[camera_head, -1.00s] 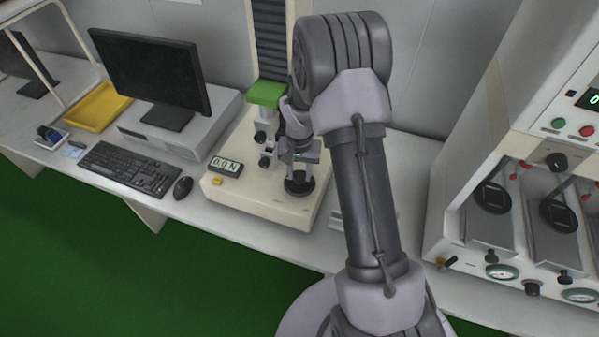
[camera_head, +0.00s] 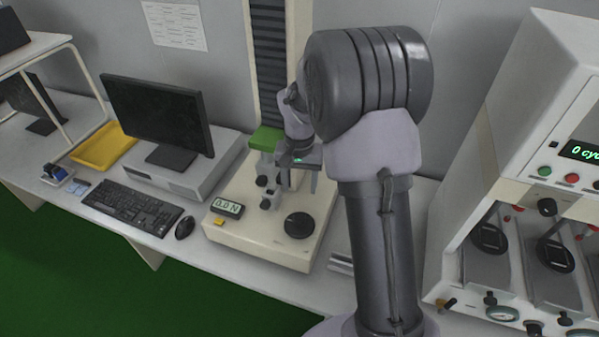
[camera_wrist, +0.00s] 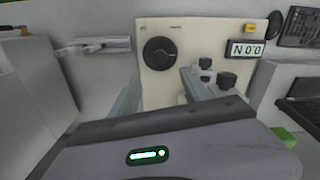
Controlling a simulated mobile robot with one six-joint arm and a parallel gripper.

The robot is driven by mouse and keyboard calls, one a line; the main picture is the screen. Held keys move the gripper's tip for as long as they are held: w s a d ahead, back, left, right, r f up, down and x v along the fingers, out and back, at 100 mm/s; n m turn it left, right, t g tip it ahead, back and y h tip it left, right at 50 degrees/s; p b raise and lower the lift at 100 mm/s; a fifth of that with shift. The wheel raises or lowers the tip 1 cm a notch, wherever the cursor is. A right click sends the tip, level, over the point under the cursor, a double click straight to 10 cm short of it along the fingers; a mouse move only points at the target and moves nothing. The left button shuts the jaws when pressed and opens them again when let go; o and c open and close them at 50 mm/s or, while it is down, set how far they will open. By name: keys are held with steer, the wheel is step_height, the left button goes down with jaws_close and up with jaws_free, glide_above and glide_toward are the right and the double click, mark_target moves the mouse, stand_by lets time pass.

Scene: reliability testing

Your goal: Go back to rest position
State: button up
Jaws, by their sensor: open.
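My gripper (camera_head: 306,172) is above the cream base of the testing machine (camera_head: 245,240) in the head view, partly hidden behind my own arm. In the wrist view, my gripper (camera_wrist: 160,92) has its two fingers spread apart with nothing between them. Beyond them is the cream base (camera_wrist: 160,28) with a round black disc (camera_wrist: 160,56). The disc (camera_head: 299,225) also shows in the head view, bare on top, below and apart from my gripper.
The force display (camera_head: 227,207) reads 0.0 N. A green-topped part (camera_head: 266,138) stands close left of my gripper. A monitor (camera_head: 157,115), keyboard (camera_head: 132,207), mouse (camera_head: 185,227) and yellow tray (camera_head: 103,146) are at left. A white test cabinet (camera_head: 545,110) stands at right.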

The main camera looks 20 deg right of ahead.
step_height(320, 180, up, 3)
steer(key=shift+f, duration=0.1)
stand_by(0.4)
steer(key=s+a+r+t+b, duration=0.2)
steer(key=s+a+r+b, duration=0.3)
steer(key=b, duration=0.1)
steer(key=s+a+f+n+t+y+b, duration=0.1)
steer(key=s+a+t+b, duration=0.1)
steer(key=s, duration=0.7)
steer(key=s+a+n+t+y+b, duration=0.1)
steer(key=s+a+b, duration=0.4)
steer(key=s+a, duration=0.2)
steer(key=shift+s+f+t, duration=0.4)
steer(key=shift+s, duration=0.85)
steer(key=shift+a, duration=0.1)
